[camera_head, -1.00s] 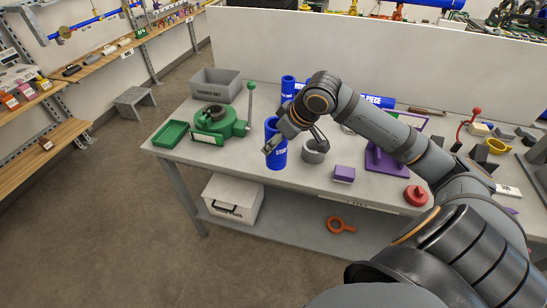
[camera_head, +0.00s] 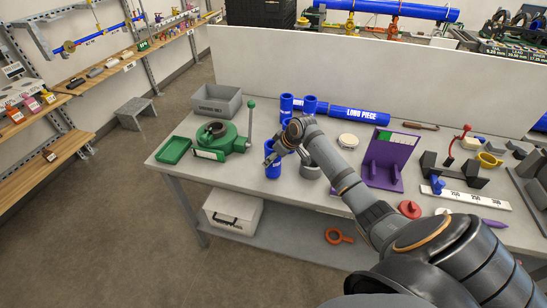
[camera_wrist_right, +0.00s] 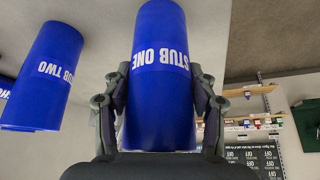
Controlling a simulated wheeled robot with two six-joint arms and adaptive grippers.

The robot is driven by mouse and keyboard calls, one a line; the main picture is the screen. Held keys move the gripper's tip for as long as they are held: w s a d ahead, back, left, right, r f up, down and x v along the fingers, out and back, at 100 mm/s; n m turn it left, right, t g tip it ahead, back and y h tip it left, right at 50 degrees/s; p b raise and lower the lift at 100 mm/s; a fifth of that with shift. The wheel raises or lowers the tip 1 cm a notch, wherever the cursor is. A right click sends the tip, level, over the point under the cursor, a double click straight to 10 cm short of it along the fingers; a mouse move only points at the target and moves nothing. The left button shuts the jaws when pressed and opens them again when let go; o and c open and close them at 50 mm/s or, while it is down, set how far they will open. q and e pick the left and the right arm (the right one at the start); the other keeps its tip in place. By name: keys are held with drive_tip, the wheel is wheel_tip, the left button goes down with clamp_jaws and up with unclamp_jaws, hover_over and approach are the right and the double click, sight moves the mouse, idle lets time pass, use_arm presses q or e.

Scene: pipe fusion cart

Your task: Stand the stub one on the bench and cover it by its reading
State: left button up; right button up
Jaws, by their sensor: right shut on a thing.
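My right gripper (camera_head: 272,154) is shut on stub one (camera_head: 273,172), a blue tube with white lettering. The tube is upright at the front left of the bench (camera_head: 240,174); I cannot tell whether its foot touches the top. In the right wrist view stub one (camera_wrist_right: 160,95) fills the middle between both fingers, its "STUB ONE" lettering upside down. Stub two (camera_wrist_right: 48,75) stands apart at the left there. In the head view two blue stubs (camera_head: 286,104) (camera_head: 309,104) stand behind the gripper. A grey ring-like piece (camera_head: 310,171) is partly hidden by my right arm. My left gripper is out of view.
A green machine (camera_head: 218,145) with a lever and a green tray (camera_head: 174,150) stand left of the gripper. A grey bin (camera_head: 216,101) is behind. A long blue pipe (camera_head: 358,116), white disc (camera_head: 348,141), purple stand (camera_head: 384,177), red cap (camera_head: 409,208) and marked scale (camera_head: 475,201) lie rightward.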

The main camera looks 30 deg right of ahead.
drive_tip(key=shift+f, duration=0.35)
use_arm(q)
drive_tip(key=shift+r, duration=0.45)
use_arm(e)
drive_tip(key=shift+f, duration=0.2)
drive_tip(key=shift+f, duration=0.1)
drive_tip(key=o, duration=1.4)
drive_tip(key=shift+f, duration=0.1)
drive_tip(key=shift+o, duration=0.2)
